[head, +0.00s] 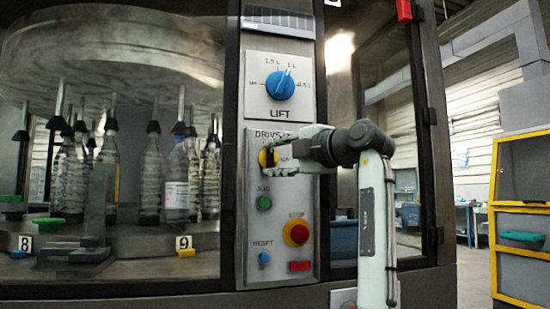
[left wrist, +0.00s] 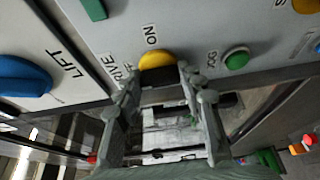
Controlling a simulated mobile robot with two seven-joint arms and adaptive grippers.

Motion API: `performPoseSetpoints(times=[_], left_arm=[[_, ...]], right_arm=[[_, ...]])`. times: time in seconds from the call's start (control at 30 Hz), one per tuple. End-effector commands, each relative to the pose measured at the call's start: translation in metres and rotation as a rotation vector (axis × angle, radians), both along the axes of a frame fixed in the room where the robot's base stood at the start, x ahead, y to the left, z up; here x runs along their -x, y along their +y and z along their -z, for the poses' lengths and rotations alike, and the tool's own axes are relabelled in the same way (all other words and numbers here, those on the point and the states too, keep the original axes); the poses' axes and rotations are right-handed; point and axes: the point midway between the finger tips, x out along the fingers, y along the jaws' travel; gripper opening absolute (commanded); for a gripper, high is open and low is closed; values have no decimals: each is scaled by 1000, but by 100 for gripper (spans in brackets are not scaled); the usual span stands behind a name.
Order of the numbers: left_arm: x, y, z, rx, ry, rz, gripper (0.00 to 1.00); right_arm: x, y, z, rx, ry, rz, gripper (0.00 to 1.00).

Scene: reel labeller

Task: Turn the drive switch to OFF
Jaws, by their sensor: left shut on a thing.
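The drive switch (head: 264,158) is a round yellow switch with a dark part, on the grey control panel (head: 256,228) below the blue LIFT dial (head: 280,85). My left gripper (head: 277,159) reaches it from the right and covers much of it and part of its label. In the left wrist view the yellow switch (left wrist: 158,60) shows beyond the fingertips of my left gripper (left wrist: 160,82), beside the word ON; the OFF label is partly hidden. The fingers are shut on the switch's dark grip. Which label the grip points to cannot be told. My right gripper is not in view.
Below the switch are a green JOG button (head: 264,202), a red STOP button on yellow (head: 296,233) and a blue RESET button (head: 264,259). Bottles (head: 150,180) stand behind glass at left. A yellow-framed cabinet (head: 520,220) stands at far right.

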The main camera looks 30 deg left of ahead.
Motion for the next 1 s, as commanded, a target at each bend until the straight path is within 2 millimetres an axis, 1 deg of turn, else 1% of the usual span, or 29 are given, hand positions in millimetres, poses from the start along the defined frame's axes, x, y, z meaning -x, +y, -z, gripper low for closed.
performPoseSetpoints(times=[0.1,0.13,0.17,0.2,0.47,0.57,0.67,1.0], left_arm=[[0,0,1,3,-2,0,10],[0,0,1,3,-1,0,42],[0,0,1,3,-1,0,46],[0,0,1,3,-1,0,48],[0,0,0,1,0,0,48],[2,-6,0,1,0,1,48],[5,-19,0,1,0,3,48],[28,-86,0,0,-1,3,48]], right_arm=[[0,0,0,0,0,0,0],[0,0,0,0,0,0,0],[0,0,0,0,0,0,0],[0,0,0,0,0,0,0],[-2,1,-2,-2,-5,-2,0],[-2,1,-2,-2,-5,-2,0],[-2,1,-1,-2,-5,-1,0],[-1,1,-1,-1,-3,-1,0]])
